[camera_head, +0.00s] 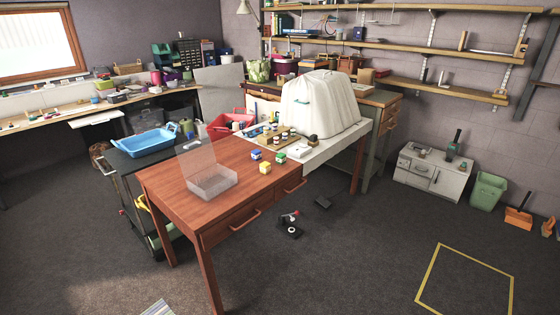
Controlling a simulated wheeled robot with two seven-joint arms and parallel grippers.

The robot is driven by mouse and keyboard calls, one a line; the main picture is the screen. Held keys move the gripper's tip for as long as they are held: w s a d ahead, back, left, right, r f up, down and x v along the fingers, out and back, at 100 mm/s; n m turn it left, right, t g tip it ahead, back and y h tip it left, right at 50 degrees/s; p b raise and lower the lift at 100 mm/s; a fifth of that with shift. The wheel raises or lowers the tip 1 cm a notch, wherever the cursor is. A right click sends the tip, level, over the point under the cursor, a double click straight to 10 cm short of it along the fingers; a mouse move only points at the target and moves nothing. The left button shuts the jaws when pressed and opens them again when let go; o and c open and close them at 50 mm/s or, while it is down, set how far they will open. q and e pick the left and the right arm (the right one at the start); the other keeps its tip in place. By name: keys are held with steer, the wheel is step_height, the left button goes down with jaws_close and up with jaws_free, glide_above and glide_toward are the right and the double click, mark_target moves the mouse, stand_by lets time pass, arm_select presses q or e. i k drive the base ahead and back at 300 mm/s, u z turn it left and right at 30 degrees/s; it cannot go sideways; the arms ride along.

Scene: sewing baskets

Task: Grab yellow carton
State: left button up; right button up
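A small yellow carton (265,168) sits on the reddish wooden table (224,223), near its right front edge. A blue carton (256,155) stands just behind it to the left, and a green carton (280,157) stands behind it to the right. The three are close together but look apart. Neither of my grippers shows in the head view.
A clear open-lidded box (212,184) stands left of the cartons. A white-covered bulky thing (320,105) and a wooden rack of small items (277,139) are behind them. A blue tray (147,143) lies on a dark cart at left. The table's front left is bare.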

mark_target(265, 167)
steer(key=z, duration=0.6)
steer(key=k, duration=0.8)
steer(key=z, duration=0.95)
steer(key=k, duration=0.5)
steer(key=z, duration=0.2)
steer(key=i, duration=1.9)
steer(key=u, duration=0.5)
steer(key=i, duration=2.35)
steer(key=u, duration=0.7)
steer(key=i, duration=1.6)
steer(key=u, duration=1.8)
steer(key=i, duration=1.15)
steer(key=u, duration=1.15)
steer(key=i, duration=0.25)
steer(key=u, duration=0.1)
